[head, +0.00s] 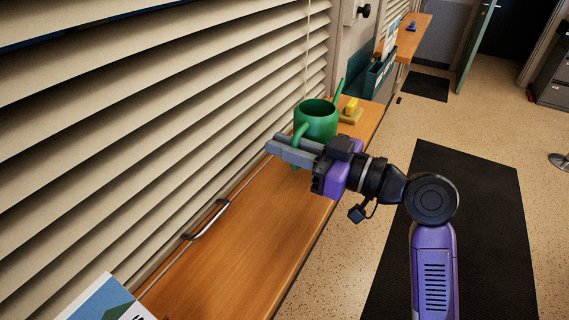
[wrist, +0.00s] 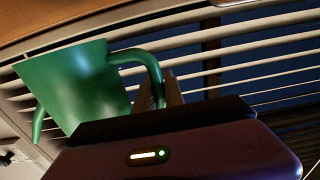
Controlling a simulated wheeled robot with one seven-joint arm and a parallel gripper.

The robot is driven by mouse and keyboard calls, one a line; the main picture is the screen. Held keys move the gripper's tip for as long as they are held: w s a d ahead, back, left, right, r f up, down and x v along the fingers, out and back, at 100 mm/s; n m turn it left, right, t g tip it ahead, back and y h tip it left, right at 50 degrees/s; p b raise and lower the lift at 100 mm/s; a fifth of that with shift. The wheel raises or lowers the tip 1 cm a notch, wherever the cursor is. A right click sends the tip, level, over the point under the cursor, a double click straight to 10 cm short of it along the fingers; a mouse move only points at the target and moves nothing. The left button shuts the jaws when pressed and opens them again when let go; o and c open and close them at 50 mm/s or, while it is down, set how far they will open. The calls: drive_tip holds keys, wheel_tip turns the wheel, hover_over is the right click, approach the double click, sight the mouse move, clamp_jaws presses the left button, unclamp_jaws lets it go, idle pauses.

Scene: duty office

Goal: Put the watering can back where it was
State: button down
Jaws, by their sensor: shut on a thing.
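The green watering can (head: 317,117) is at the upper middle of the head view, upright, with its spout (head: 339,91) pointing up and away. It also shows in the wrist view (wrist: 75,85), tilted in the picture, with its curved handle on the right. My gripper (head: 291,149) is shut on the can's handle (wrist: 142,55); the finger ends (wrist: 162,92) show in the wrist view. The can is over the wooden ledge (head: 245,235). My gripper hides its lower part in the head view, so I cannot tell whether it touches the ledge.
A yellow block on a tan base (head: 350,110) is on the ledge just beyond the can. Slatted blinds (head: 150,120) run along the left. A metal handle (head: 207,220) is at the ledge's back edge. The near ledge is mostly clear. A dark mat (head: 480,220) covers floor at right.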

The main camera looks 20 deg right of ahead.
sight(297, 169)
drive_tip(key=shift+f, duration=2.15)
drive_tip(key=shift+f, duration=0.15)
drive_tip(key=c, duration=1.4)
unclamp_jaws()
drive_tip(key=shift+c, duration=0.2)
drive_tip(key=shift+r, duration=0.2)
drive_tip(key=b+v, duration=0.2)
drive_tip(key=v, duration=1)
drive_tip(key=shift+f, duration=0.1)
